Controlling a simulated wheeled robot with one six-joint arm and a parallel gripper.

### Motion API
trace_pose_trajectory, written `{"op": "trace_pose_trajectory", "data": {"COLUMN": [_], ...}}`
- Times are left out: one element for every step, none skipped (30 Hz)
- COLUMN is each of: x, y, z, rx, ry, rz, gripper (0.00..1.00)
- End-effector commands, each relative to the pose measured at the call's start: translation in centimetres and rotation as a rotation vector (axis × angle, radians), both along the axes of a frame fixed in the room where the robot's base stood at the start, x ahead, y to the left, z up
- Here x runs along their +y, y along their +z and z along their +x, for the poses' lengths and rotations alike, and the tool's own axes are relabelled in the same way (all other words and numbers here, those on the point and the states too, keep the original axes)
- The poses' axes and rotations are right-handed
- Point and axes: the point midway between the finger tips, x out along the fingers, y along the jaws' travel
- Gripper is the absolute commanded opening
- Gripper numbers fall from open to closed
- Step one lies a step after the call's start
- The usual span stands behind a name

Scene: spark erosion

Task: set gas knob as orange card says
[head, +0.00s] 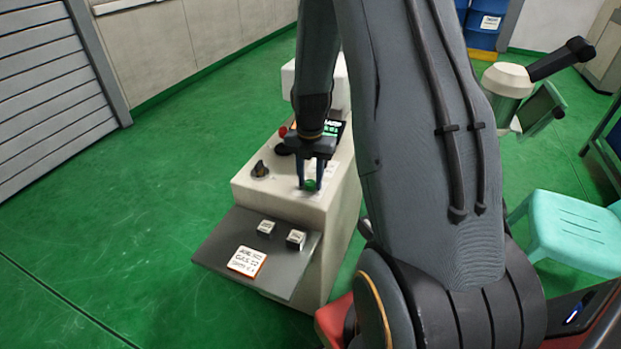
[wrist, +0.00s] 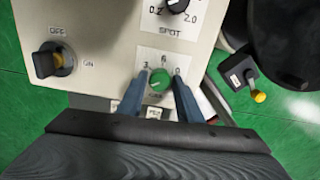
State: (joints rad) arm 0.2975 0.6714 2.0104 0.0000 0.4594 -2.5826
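The green gas knob (wrist: 159,80) sits on a white label plate on the machine's sloping top, with numbers around it that look like 3, 6 and 9. It also shows in the head view (head: 310,185). My gripper (wrist: 162,92) is over it, with one blue finger on each side and what looks like a slim gap to the knob. In the head view my gripper (head: 311,174) points down at the knob. The orange-edged card (head: 247,262) lies on the grey shelf; a middle line seems to read "GAS TO", and the rest is too small to read.
A black OFF/ON switch (wrist: 55,63) is left of the knob and a black SPOT dial (wrist: 177,5) lies beyond it. Two small blocks (head: 266,227) (head: 296,239) sit on the shelf (head: 222,244). A turquoise stool (head: 570,230) stands at right. Green floor is clear at left.

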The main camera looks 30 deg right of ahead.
Motion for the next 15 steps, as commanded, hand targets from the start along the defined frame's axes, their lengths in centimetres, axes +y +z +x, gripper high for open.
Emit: {"op": "trace_pose_trajectory", "data": {"x": [0.00,-0.01,-0.01,-0.01,-0.01,-0.01,-0.01,-0.01,-0.02,-0.01,-0.02,-0.02,-0.02,-0.02,-0.02], "y": [0.01,0.01,0.01,0.01,0.01,0.02,0.01,0.02,0.02,0.03,0.03,0.04,0.04,0.05,0.06], "z": [0.00,-0.01,-0.01,-0.01,-0.01,-0.01,-0.02,-0.02,-0.01,-0.02,-0.01,-0.01,-0.01,-0.01,-0.01], "rx": [0.000,0.000,0.000,0.000,0.000,0.000,0.000,0.000,0.000,0.000,0.000,0.000,0.000,0.000,0.000], "ry": [0.000,0.000,0.000,0.000,0.000,-0.001,-0.001,-0.003,-0.006,-0.009,-0.014,-0.022,-0.029,-0.039,-0.055], "rz": [0.000,0.000,0.000,0.000,0.000,0.000,0.000,0.000,0.000,0.000,0.000,0.000,0.000,0.000,0.000], "gripper": [0.23,0.18,0.11,0.06,0.04,0.04,0.04,0.04,0.04,0.04,0.04,0.04,0.04,0.04,0.04]}}
